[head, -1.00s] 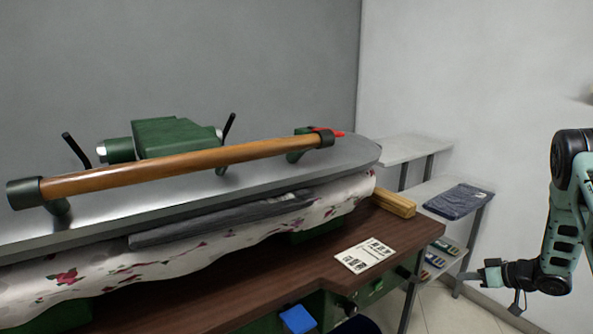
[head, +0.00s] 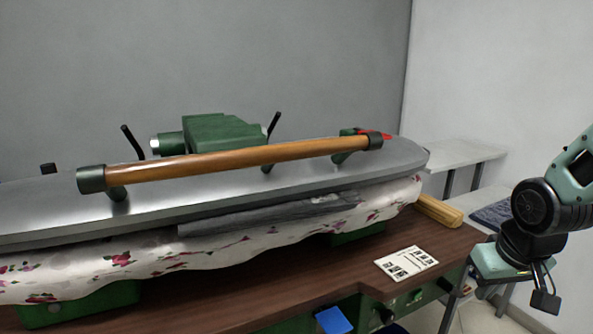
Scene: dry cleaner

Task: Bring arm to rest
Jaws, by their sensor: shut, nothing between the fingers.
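My arm is at the right edge in the head view, bent, with its wrist hanging down. My gripper (head: 490,264) is at the arm's lower end, right of the table's right end. It is shut and holds nothing. Its fingertips are small and hard to make out.
A pressing machine with a wooden handle (head: 240,160) and grey plate (head: 60,210) stands on a brown table (head: 220,298). Grey cloth (head: 260,215) lies between plate and floral pad (head: 150,262). A printed card (head: 406,262) and wooden block (head: 438,210) lie near my gripper. White shelves (head: 462,153) stand behind.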

